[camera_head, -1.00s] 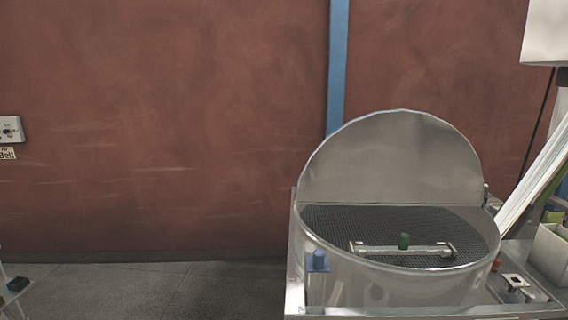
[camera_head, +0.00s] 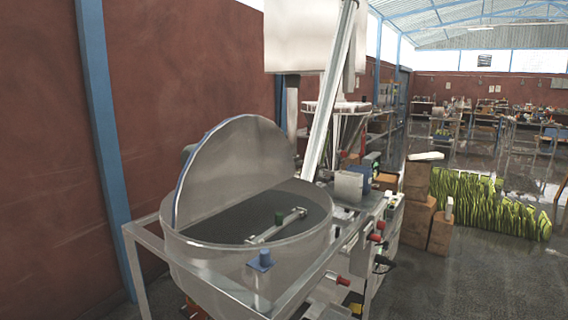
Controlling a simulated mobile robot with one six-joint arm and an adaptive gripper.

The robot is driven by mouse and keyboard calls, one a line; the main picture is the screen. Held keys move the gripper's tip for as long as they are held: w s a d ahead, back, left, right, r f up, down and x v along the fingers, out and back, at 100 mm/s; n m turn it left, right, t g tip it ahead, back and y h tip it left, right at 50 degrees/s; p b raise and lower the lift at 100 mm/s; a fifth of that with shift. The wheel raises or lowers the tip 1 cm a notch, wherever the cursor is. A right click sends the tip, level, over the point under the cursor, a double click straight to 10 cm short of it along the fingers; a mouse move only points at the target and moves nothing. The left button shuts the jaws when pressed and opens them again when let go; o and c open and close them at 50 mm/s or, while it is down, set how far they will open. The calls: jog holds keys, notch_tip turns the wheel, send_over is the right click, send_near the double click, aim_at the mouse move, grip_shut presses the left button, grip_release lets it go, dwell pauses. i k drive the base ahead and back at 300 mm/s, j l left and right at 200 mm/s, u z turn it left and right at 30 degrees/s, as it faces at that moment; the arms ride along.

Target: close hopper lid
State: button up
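The hopper (camera_head: 250,252) is a round steel drum with a dark mesh inside, in the lower left-middle of the head view. Its half-round metal lid (camera_head: 238,165) stands raised, upright along the hopper's far left side, so the near half of the opening is uncovered. A small blue-capped fitting (camera_head: 262,259) sits at the near rim. My gripper is not in view, so its state does not show.
A metal frame (camera_head: 138,232) surrounds the hopper. A control unit with red knobs (camera_head: 377,238) is on its right. Brown boxes (camera_head: 418,205) and green-yellow bags (camera_head: 490,202) stand farther right. A red wall (camera_head: 150,95) is close behind. Open floor (camera_head: 470,285) lies at the lower right.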

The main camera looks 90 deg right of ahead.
aim_at(245, 154)
jog(key=i+l+z, duration=0.15)
jog(key=z, duration=0.35)
jog(key=i+z, duration=0.3)
jog(key=z, duration=0.15)
jog(key=i+z, duration=0.25)
jog(key=z, duration=0.25)
jog(key=i+j+z, duration=0.15)
jog(key=z, duration=0.35)
jog(key=i+j+z, duration=0.25)
jog(key=z, duration=0.25)
jog(key=i+j+z, duration=0.1)
jog(key=i+z, duration=0.15)
jog(key=z, duration=0.2)
jog(key=i+j+z, duration=0.2)
jog(key=z, duration=0.25)
jog(key=i+j+z, duration=0.25)
jog(key=z, duration=0.2)
jog(key=i+j+z, duration=0.2)
jog(key=j+z, duration=0.25)
jog(key=k, duration=0.45)
